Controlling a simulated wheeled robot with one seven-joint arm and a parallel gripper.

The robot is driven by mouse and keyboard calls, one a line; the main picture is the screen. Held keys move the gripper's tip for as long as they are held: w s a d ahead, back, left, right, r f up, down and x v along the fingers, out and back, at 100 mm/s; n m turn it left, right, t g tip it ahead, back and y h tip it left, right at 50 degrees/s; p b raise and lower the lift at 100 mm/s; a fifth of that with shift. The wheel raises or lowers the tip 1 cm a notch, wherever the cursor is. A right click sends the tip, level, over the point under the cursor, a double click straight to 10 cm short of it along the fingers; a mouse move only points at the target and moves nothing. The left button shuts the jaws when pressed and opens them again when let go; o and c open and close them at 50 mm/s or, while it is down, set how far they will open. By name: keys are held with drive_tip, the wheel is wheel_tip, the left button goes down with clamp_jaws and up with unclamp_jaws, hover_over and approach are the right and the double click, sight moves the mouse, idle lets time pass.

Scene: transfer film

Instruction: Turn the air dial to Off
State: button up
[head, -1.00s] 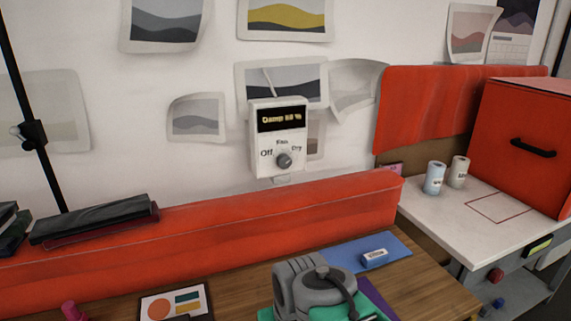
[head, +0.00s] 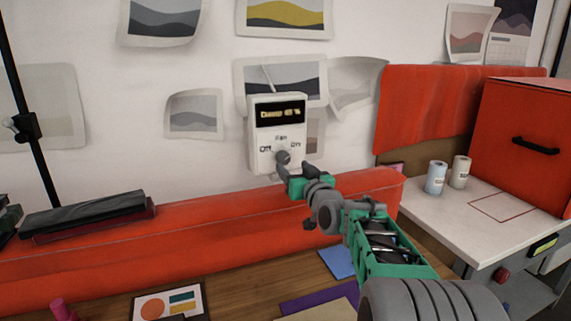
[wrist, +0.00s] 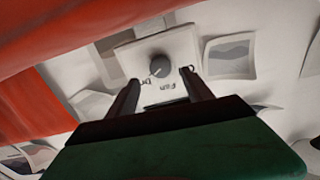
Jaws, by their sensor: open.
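The air dial is a round grey knob (head: 283,157) on a white wall box (head: 262,160). Its labels read Off at left, Fan at top and Dry at right. Above them a dark display (head: 279,114) shows yellow text that seems to read a damp percentage. In the wrist view the box is upside down, and the knob (wrist: 160,68) bears a pale mark that appears to point toward Dry. My gripper (head: 297,175) is open just in front of the box, below and right of the knob. Its fingers (wrist: 160,76) straddle the knob in the wrist picture; contact cannot be told.
A red padded ledge (head: 180,232) runs below the box, under my arm. A red panel (head: 435,110) and a red cabinet (head: 525,150) stand at right. Paper prints (head: 193,114) hang around the box. Two small canisters (head: 436,178) stand on the white counter.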

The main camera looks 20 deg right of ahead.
sight(285, 160)
drive_tip(key=w+p, duration=0.1)
drive_tip(key=w, duration=0.5)
drive_tip(key=shift+w+a, duration=0.1)
drive_tip(key=shift+w, duration=0.2)
drive_tip(key=shift+c, duration=0.2)
clamp_jaws()
